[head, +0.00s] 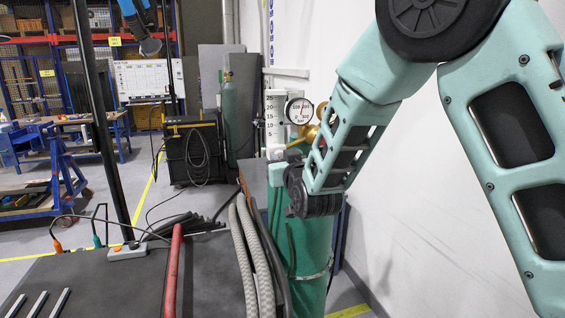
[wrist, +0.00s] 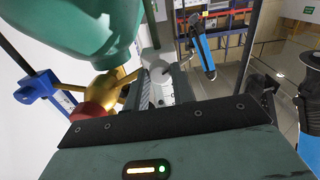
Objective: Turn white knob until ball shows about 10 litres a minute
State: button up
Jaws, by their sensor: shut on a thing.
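The flowmeter (head: 274,108) is an upright tube with a marked scale, in the middle of the head view, left of a round pressure gauge (head: 299,111). I cannot make out the ball or its height. The white knob (wrist: 158,68) shows in the wrist view between the fingers of my gripper (wrist: 161,82), which is shut on it. The brass regulator (wrist: 105,86) is just left of the fingers there. In the head view my arm hides the knob and most of my gripper.
A green gas cylinder (head: 311,245) stands below the regulator, close to the white wall (head: 430,190). Hoses (head: 247,255) and a red tube (head: 173,270) lie on the dark surface at the front. A blue cart (head: 45,190) stands on open floor at left.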

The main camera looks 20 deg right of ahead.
jog(key=shift+m+b, duration=1.1)
jog(key=shift+b, duration=1)
jog(key=o, duration=1)
jog(key=s+b, duration=0.6)
jog(key=s, duration=1.1)
jog(key=shift+s, duration=0.25)
